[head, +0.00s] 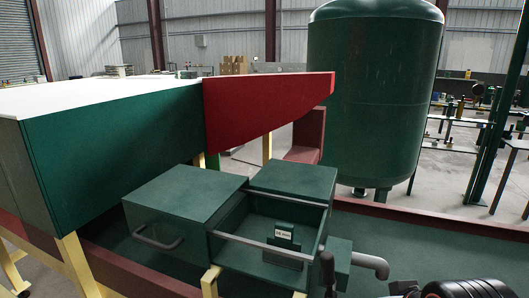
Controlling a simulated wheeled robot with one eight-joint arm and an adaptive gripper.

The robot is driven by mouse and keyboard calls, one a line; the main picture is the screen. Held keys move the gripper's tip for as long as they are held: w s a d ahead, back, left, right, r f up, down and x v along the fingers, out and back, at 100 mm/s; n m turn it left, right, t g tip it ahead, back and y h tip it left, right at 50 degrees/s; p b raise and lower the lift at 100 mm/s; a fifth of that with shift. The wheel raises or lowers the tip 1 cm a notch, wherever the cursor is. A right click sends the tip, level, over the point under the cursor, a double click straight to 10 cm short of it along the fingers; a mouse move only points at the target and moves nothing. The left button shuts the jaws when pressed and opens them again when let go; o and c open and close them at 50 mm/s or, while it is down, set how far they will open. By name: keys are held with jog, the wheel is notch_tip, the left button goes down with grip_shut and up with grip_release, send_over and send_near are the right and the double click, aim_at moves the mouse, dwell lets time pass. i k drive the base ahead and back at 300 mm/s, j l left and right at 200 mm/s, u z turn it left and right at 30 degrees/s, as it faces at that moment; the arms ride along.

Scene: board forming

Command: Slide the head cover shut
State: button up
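A dark green box-shaped cover (185,191) with a grey bar handle (157,239) on its front stands left of an open green compartment (232,237). I take it for the head cover; its top is flat and level. The opening beside it shows a labelled green part (284,236) inside, so the compartment is uncovered there. A grey rail (266,250) crosses the front of the opening. Black parts of my arm (468,288) show at the bottom right edge, apart from the cover. My fingertips cannot be made out, nor whether the gripper is open or shut.
Another green block (292,179) stands behind the opening, and a grey elbow pipe (371,264) sticks out at right. A long green-sided, white-topped structure (110,135) with a red end (262,101) lies behind left. A large green tank (372,95) stands behind. Yellow posts (210,282) stand in front.

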aim_at(169, 214)
jog(key=u, duration=1.3)
